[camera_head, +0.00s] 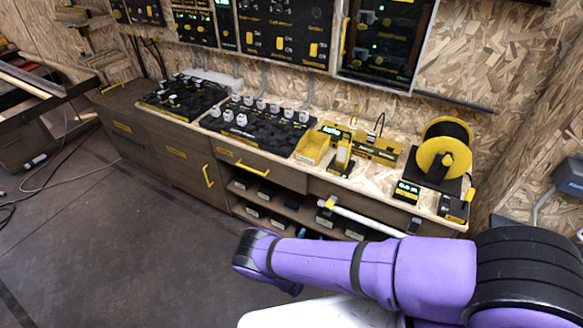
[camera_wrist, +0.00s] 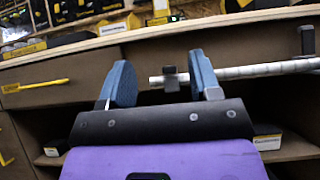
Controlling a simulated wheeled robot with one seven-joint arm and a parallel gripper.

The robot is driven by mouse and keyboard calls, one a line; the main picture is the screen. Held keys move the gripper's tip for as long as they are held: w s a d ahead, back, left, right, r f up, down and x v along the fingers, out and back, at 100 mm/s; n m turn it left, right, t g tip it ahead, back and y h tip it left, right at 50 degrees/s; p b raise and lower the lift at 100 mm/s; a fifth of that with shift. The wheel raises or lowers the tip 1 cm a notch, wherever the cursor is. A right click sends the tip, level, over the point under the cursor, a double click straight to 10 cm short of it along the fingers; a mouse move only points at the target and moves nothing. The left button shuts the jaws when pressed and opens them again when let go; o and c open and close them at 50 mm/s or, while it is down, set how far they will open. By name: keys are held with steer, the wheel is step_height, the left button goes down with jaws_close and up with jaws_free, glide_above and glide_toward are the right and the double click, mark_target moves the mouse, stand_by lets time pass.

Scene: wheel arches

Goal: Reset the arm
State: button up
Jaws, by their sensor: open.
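My purple arm (camera_head: 370,268) reaches across the lower right of the head view, in front of the workbench. My gripper (camera_wrist: 163,78) shows in the wrist view, with two blue-grey fingers spread wide apart. It faces the bench front and holds nothing. A pale rod (camera_wrist: 255,69) with a black collar near its left end runs along the bench front, passing behind the right finger. The collar shows in the gap between the fingers; I cannot tell how far beyond them it is. In the head view I cannot make out the gripper.
The workbench (camera_head: 385,185) holds black trays with several knobs (camera_head: 258,125), a yellow bin (camera_head: 312,147) and a yellow spool (camera_head: 443,158). Below are drawers and open shelves (camera_head: 265,205) with boxes. Dark panels (camera_head: 285,32) hang on the wall. The floor (camera_head: 130,240) at left is mostly clear.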

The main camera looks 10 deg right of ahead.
steer(key=w+a+r+m+g+h, duration=0.1)
steer(key=w+r+m+g+h, duration=0.45)
steer(key=r+m+g, duration=0.4)
steer(key=w+d+r+m+g+y, duration=0.1)
steer(key=d+r+m+g+y, duration=0.3)
steer(key=r, duration=0.7)
steer(key=d+r+m+g+y, duration=0.1)
steer(key=r+m+g+y, duration=0.15)
steer(key=r+g, duration=0.65)
steer(key=w+d+r+m+g+y, duration=0.1)
steer(key=d+r+m+g+y, duration=0.2)
steer(key=r, duration=1.1)
steer(key=s+d+r+m+t+y, duration=0.2)
steer(key=s+d+r+m+y, duration=0.15)
steer(key=s+r, duration=0.4)
steer(key=s+d+r+m+t+y, duration=0.15)
steer(key=s+r+y, duration=0.35)
steer(key=r, duration=0.6)
steer(key=s+r+m+t+y, duration=0.2)
steer(key=s+r+t, duration=0.1)
steer(key=s, duration=0.6)
steer(key=s+r+m+t+y, duration=0.2)
steer(key=s+r+t, duration=0.2)
steer(key=s, duration=0.5)
steer(key=shift+s+d+r, duration=0.2)
steer(key=shift+d+r, duration=0.05)
steer(key=shift+r, duration=0.3)
